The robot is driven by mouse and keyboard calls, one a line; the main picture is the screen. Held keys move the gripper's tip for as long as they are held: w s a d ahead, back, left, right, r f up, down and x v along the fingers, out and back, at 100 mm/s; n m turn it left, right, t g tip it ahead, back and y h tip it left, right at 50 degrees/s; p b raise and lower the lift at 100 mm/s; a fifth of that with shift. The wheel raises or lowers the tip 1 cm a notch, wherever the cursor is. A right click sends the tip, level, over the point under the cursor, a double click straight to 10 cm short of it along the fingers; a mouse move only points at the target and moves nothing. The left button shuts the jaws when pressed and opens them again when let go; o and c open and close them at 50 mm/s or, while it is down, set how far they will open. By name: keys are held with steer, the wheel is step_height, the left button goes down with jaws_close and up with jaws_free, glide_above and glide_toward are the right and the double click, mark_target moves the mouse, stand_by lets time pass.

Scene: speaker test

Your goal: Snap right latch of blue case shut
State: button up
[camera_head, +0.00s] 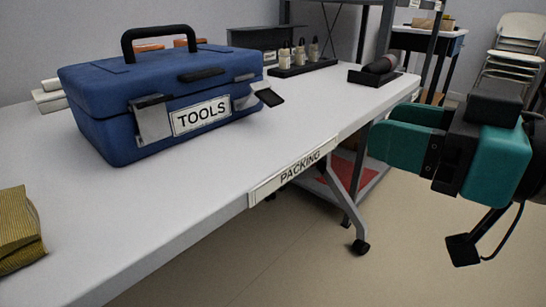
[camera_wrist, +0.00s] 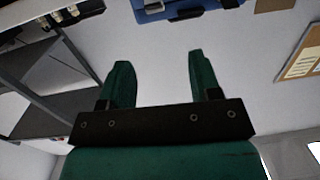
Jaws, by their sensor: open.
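A blue case (camera_head: 95,110) with a black handle and a "TOOLS" label stands closed-lidded on the white table. Its right latch (camera_head: 268,94) sticks out from the front, tilted away from the case. Its left latch (camera_head: 152,120) is a grey plate on the front left; I cannot tell if it is fastened. My gripper (camera_head: 381,127) has teal fingers, spread and empty, to the right of the case, apart from it and beyond the table's front edge. In the wrist view, the fingers (camera_wrist: 158,60) are apart, and part of the blue case (camera_wrist: 152,12) shows at the top edge.
The table front bears a "PACKING" label (camera_head: 291,176). A yellow patterned bag (camera_head: 18,230) lies at the near left. A black rack with small bottles (camera_head: 300,56) and a dark cylinder on a base (camera_head: 380,66) stand behind right. The table before the case is clear.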

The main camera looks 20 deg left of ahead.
mark_target(279, 103)
steer(key=shift+t, duration=0.5)
steer(key=p+x, duration=0.1)
steer(key=x, duration=0.5)
steer(key=p+x, duration=0.2)
steer(key=x, duration=0.3)
steer(key=p+x, duration=0.2)
steer(key=x, duration=0.4)
steer(key=shift+w+a+f, duration=0.25)
steer(key=shift+f, duration=0.15)
steer(key=c, duration=0.8)
